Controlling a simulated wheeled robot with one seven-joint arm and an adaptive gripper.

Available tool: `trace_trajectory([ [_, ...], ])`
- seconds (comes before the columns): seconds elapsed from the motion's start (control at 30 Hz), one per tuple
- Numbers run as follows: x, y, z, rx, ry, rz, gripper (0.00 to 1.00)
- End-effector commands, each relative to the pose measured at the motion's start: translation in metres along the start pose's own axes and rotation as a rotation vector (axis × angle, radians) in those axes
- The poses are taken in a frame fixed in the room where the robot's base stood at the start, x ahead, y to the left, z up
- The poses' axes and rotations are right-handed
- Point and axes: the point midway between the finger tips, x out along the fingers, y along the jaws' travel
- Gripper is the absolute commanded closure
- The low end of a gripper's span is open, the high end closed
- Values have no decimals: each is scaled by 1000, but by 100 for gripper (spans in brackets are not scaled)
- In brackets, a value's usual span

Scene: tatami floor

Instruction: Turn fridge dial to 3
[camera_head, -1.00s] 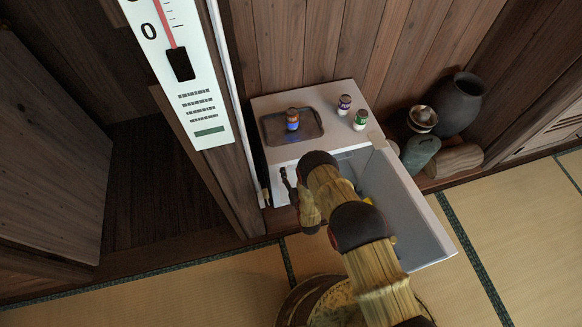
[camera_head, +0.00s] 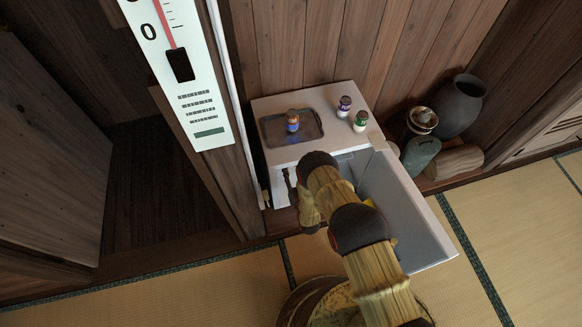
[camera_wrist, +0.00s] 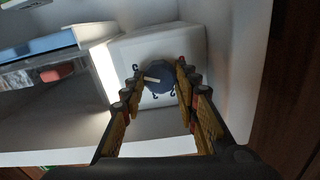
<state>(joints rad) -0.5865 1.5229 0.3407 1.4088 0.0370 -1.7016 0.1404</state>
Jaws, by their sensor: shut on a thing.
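The fridge (camera_head: 262,108) is a white box against the wooden wall, with its door (camera_head: 432,232) open to the right. In the wrist view, the dial (camera_wrist: 158,86) is a dark blue-grey knob on a white housing (camera_wrist: 193,45) inside the fridge. A white pointer line on the dial points left in the picture. Small dark marks sit around the dial, too small to read surely. My gripper (camera_wrist: 163,77) has its fingers on both sides of the dial and is shut on it. In the head view my arm hides the dial and most of the gripper.
A dark tray (camera_head: 272,132) with an orange-and-blue bottle (camera_head: 292,121) lies on the fridge top, beside a purple bottle (camera_head: 344,106) and a green bottle (camera_head: 361,121). A large thermometer (camera_head: 200,110) hangs at the left.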

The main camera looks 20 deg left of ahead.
Motion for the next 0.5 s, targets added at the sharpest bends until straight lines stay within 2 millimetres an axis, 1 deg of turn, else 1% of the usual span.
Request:
trace_trajectory([
  [0.03,0,0,0,0,0,0,88],
  [0.17,0,0,0,0,0,0,95],
  [0.37,0,0,0,-12,0,0,95],
  [0.5,0,0,0,-54,0,0,95],
])
